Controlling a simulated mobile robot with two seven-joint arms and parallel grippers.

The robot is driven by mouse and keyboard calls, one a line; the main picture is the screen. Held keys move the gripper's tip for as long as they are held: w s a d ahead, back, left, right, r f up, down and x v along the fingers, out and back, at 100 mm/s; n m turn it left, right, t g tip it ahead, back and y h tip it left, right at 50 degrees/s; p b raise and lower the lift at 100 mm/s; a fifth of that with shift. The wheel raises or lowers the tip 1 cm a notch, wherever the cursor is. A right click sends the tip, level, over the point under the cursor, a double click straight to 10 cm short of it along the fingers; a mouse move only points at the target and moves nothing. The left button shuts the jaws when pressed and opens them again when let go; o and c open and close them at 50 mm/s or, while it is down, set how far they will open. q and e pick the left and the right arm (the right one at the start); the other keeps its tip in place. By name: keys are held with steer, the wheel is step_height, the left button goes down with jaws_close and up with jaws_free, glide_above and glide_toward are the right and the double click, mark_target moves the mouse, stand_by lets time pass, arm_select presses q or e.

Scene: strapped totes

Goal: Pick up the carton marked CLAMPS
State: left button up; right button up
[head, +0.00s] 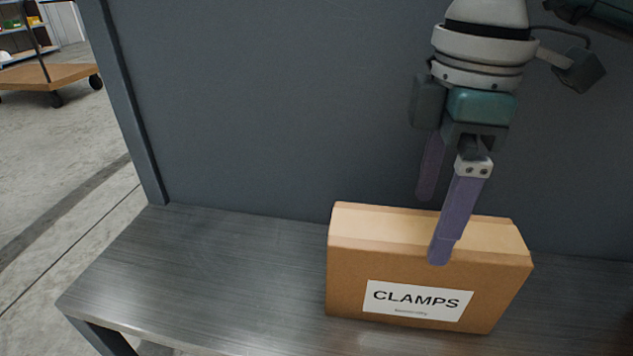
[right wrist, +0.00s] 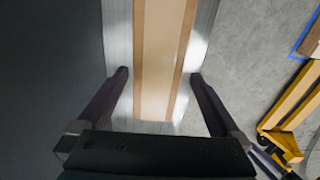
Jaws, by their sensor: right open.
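The carton marked CLAMPS (head: 345,260) is a brown cardboard box with a white label, standing upright on a grey metal shelf (head: 200,270). In the right wrist view its top (right wrist: 158,60) shows as a long pale strip between the fingers. My right gripper (head: 435,225) points down over the carton, one finger in front of its near face and the other toward the back. It is open and empty, with the fingers apart on either side of the carton's top. Whether a finger touches the carton is hard to tell. My left gripper is not in view.
A dark grey panel (head: 270,110) stands close behind the carton. The shelf is bare to the carton's left. A wooden-deck cart (head: 45,76) stands on the concrete floor at far left. A yellow wheeled frame (right wrist: 290,118) shows in the right wrist view.

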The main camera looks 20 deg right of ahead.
mark_target(429, 234)
steer(key=shift+d+f, duration=0.25)
steer(key=shift+f, duration=0.1)
steer(key=f, duration=0.2)
steer(key=f+b, duration=0.1)
steer(key=f, duration=0.1)
steer(key=shift+s+a+f, duration=0.15)
steer(key=shift+a+f, duration=0.05)
steer(key=f+b, duration=0.2)
steer(key=f, duration=0.3)
steer(key=shift+w+b, duration=0.2)
steer(key=shift+b, duration=0.1)
steer(key=shift+c, duration=0.5)
steer(key=c, duration=1.2)
steer(key=shift+w+r, duration=0.1)
jaws_close()
